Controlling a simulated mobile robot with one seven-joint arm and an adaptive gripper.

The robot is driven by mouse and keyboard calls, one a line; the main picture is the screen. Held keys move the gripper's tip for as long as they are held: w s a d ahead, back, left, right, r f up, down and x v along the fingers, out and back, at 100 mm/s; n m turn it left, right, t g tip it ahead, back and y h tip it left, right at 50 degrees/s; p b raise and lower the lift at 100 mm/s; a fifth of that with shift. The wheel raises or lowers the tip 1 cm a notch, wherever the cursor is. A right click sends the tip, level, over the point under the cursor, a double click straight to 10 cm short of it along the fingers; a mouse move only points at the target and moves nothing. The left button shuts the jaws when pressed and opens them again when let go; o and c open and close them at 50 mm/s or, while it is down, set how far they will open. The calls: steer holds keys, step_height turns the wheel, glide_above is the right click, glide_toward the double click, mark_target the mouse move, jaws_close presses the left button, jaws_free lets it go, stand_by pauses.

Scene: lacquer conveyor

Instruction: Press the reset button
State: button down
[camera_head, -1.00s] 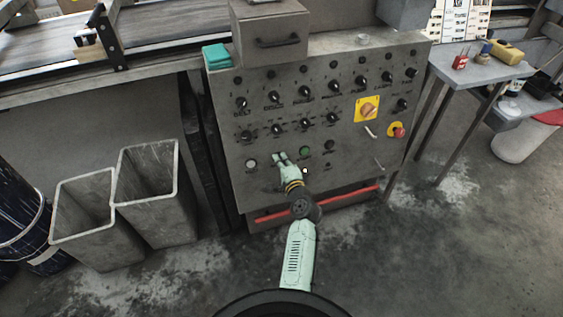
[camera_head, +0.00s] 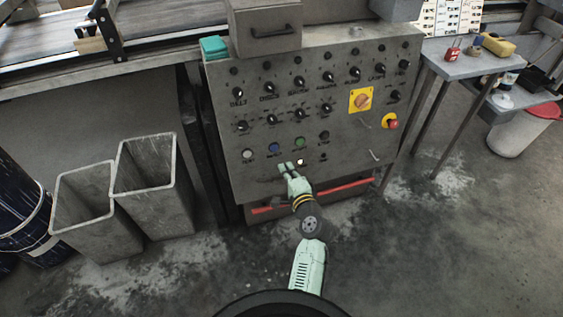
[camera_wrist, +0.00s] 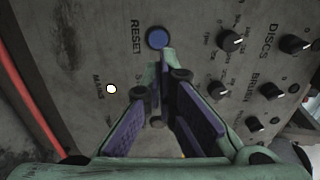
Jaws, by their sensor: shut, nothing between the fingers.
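The reset button is a round blue button (camera_head: 274,147) in the lower row of the grey control panel (camera_head: 345,143), between a white and a green button. In the wrist view the blue button (camera_wrist: 158,38) stands beside the word RESET, just beyond my fingertips. My gripper (camera_head: 286,166) is shut and empty, in front of the panel. In the head view its tips show a little below and right of the blue button. In the wrist view the tips (camera_wrist: 163,59) show just below the button; I cannot tell whether they touch the panel.
Knobs fill the panel above, with a yellow-backed rotary switch (camera_head: 361,100) and a red stop button (camera_head: 392,124) at right. Bins (camera_head: 152,190) stand on the left, a side table (camera_head: 470,62) on the right.

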steer(key=shift+v, duration=1.5)
steer(key=shift+r, duration=0.15)
